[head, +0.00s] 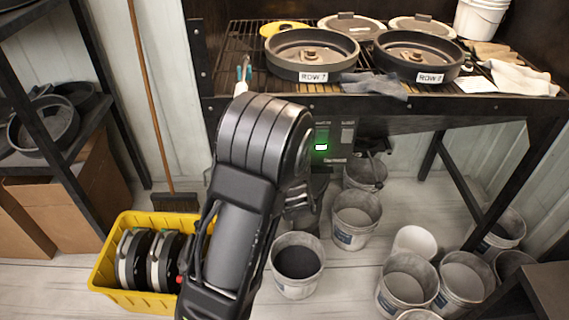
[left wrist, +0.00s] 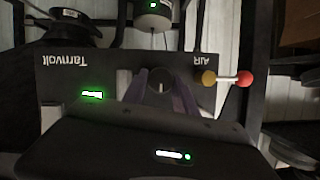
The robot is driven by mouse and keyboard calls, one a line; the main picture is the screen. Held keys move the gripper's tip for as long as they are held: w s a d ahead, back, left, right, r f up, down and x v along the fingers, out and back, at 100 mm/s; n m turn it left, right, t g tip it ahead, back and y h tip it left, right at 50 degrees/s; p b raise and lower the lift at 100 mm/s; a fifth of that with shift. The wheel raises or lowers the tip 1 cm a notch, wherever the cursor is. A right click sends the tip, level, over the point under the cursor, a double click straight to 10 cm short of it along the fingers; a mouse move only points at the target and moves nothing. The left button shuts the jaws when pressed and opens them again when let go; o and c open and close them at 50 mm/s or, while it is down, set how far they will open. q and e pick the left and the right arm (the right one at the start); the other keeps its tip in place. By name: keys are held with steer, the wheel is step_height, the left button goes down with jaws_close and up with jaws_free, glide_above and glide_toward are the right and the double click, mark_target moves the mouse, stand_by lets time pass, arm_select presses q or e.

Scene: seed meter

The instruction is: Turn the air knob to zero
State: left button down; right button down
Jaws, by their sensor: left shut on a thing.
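The dark round air knob (left wrist: 160,80) sits on a dark panel (left wrist: 60,75), which appears upside down in the left wrist view, with "AIR" and "Tarnvolt" lettering. A small light mark shows on the knob; its setting is too small to read. My left gripper (left wrist: 160,92) has its two purplish fingers on either side of the knob and is shut on it. In the head view the panel, with a lit green display (head: 321,147), shows under the bench; my left arm hides the knob and fingertips. My right gripper is not in view.
The metal bench (head: 300,103) above carries round pans (head: 312,72). Several buckets (head: 355,238) and a yellow crate (head: 140,300) of discs stand on the floor.

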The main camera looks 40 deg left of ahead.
arm_select(q)
steer(key=shift+f, duration=0.1)
steer(key=c, duration=1)
jaws_free()
steer(key=shift+o, duration=0.2)
steer(key=p+v, duration=0.1)
steer(key=v, duration=0.6)
steer(key=shift+s+d+r, duration=0.2)
steer(key=shift+s+r, duration=0.05)
steer(key=shift+s, duration=0.05)
